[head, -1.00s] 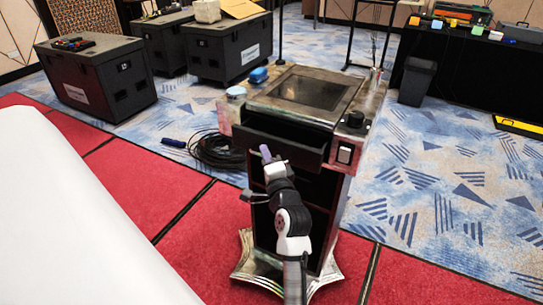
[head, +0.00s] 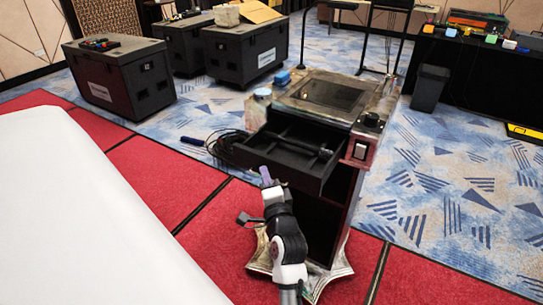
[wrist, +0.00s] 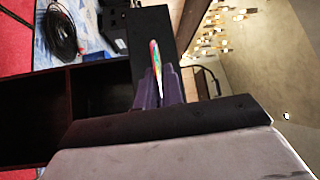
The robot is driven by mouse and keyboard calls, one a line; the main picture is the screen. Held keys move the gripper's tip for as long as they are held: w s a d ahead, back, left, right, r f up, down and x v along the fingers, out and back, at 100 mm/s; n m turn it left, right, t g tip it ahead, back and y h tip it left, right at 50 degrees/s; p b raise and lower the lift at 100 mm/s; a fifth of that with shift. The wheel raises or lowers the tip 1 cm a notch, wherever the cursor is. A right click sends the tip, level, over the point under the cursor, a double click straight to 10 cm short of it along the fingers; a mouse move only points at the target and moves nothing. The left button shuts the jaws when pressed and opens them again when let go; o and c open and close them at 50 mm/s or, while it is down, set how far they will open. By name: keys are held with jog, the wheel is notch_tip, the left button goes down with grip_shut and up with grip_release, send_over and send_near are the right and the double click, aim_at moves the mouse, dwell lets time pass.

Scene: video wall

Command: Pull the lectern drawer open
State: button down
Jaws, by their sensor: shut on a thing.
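The lectern (head: 352,185) stands on the red carpet, its drawer (head: 282,168) slid well out with the dark inside showing. A dark rod-shaped thing (head: 300,143) lies in the drawer. My gripper (head: 266,176) is at the drawer's front, near its left part. In the wrist view, my gripper's fingers (wrist: 158,88) are shut on a thin, multicoloured strip (wrist: 155,58) at the black drawer front (wrist: 150,24), which appears to be the drawer's handle. The exact contact is hidden in the head view.
A coiled cable (head: 228,146) lies left of the lectern. Black cases (head: 120,80) stand behind it on the left, a bin (head: 430,88) and a black-draped table (head: 480,75) on the right. A large white surface (head: 85,215) fills the near left. Red carpet lies in front.

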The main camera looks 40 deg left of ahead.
jog(key=shift+s+d+p, duration=0.2)
jog(key=shift+s+p, duration=0.05)
jog(key=shift+s, duration=0.55)
jog(key=shift+s+d+p, duration=0.2)
jog(key=shift+s+p, duration=0.1)
jog(key=shift+s, duration=0.5)
jog(key=shift+s+d+p, duration=0.2)
jog(key=shift+s+p, duration=0.05)
jog(key=shift+s, duration=0.55)
jog(key=c, duration=1.5)
grip_release()
